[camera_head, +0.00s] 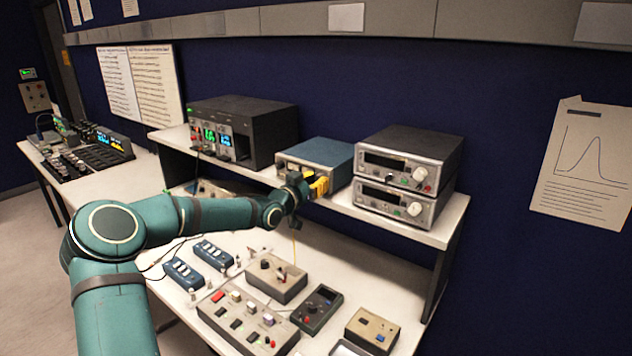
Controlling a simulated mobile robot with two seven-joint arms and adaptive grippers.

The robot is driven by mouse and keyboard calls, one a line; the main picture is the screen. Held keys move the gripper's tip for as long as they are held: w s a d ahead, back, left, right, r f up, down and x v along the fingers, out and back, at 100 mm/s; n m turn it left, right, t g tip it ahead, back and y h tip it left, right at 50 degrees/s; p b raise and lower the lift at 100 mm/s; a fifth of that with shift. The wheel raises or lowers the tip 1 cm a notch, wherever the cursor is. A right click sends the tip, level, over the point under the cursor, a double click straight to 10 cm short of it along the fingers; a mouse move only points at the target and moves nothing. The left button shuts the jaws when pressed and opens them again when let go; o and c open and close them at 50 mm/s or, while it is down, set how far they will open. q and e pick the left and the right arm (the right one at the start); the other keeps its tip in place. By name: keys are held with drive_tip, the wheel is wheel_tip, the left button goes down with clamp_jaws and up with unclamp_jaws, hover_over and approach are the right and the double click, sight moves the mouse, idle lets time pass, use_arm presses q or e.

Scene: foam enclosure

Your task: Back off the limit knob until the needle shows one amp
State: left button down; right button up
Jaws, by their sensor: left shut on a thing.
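A blue bench unit (330,153) stands on the raised shelf between the black instrument and the stacked grey ones. My left gripper (318,186) has its yellow fingers against the right part of the unit's front panel. It is shut on the limit knob there, which the fingers hide. The left part of the pale front panel (284,165) shows beside my wrist, but a needle and its reading are too small to make out. My right gripper is not in view.
Two stacked grey instruments (408,170) stand close to the right of the gripper. A black instrument with lit displays (255,130) is to the left. Below the shelf, the bench holds several control boxes (276,279) and thin cables. A yellow wire (295,246) hangs beneath the gripper.

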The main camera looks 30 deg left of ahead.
use_arm(q)
drive_tip(key=shift+f, duration=0.15)
drive_tip(key=c, duration=0.8)
unclamp_jaws()
drive_tip(key=shift+o, duration=0.2)
drive_tip(key=shift+s, duration=0.1)
drive_tip(key=s+a, duration=0.1)
drive_tip(key=s, duration=1)
drive_tip(key=shift+s+f, duration=0.15)
drive_tip(key=shift+s, duration=0.2)
drive_tip(key=shift+a, duration=0.15)
